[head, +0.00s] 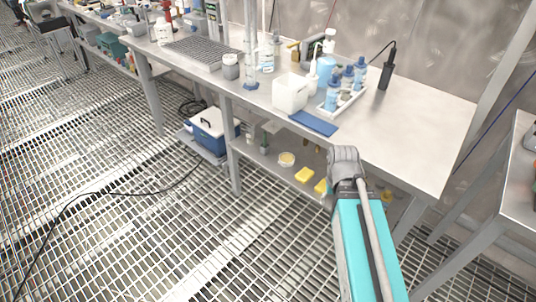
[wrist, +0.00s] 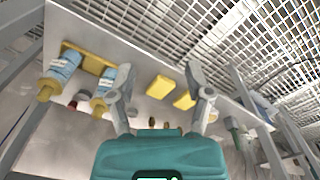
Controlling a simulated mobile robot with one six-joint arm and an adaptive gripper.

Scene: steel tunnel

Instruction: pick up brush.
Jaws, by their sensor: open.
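Beyond the fingers is the lower shelf (wrist: 122,52), with two yellow blocks (wrist: 159,87) in line with the gap. Small dark-topped items (wrist: 152,121) stand behind the blocks, too small to identify.
The steel table (head: 425,135) stands over the shelf. It carries a white container (head: 290,92), a blue pad (head: 313,122) and a bottle rack. In the wrist view, blue bottles (wrist: 63,66) with yellow caps stand at the left. A blue-and-white cooler (head: 212,131) sits lower left.

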